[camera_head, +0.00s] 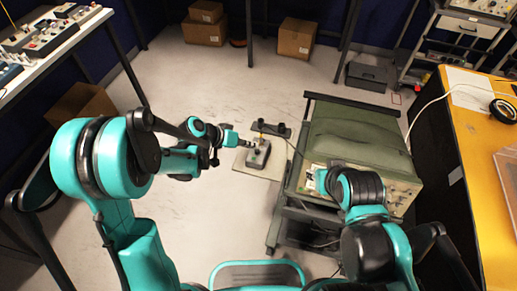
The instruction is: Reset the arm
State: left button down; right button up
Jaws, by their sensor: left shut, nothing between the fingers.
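My left arm comes in from the left and reaches toward the middle of the picture. Its gripper (246,143) is small here, shut and empty. It shows just above and left of a small grey device with dark knobs (259,153) on a light board (262,168); I cannot tell whether they touch. My right arm is bent at the lower right, in front of the cart. The fingers of my right gripper do not show.
A cart with a green-topped instrument (352,135) stands right of centre, close to my right arm. A yellow-topped table (477,165) is at right, and a bench with devices (60,57) at upper left. Cardboard boxes (296,39) lie at the back.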

pick_arm(q)
jog(key=shift+r, duration=0.55)
jog(key=s+a+r+n+t+y, duration=0.1)
jog(key=s+a+r+y, duration=0.3)
jog(key=s+a, duration=0.4)
jog(key=s+a+r+n+t+y, duration=0.2)
jog(key=s+a+r+n+y, duration=0.1)
jog(key=s+a+r, duration=0.4)
jog(key=s+a+y, duration=0.1)
jog(key=s+a, duration=0.1)
jog(key=s, duration=0.1)
jog(key=shift+s+r, duration=0.3)
jog(key=shift+s, duration=0.1)
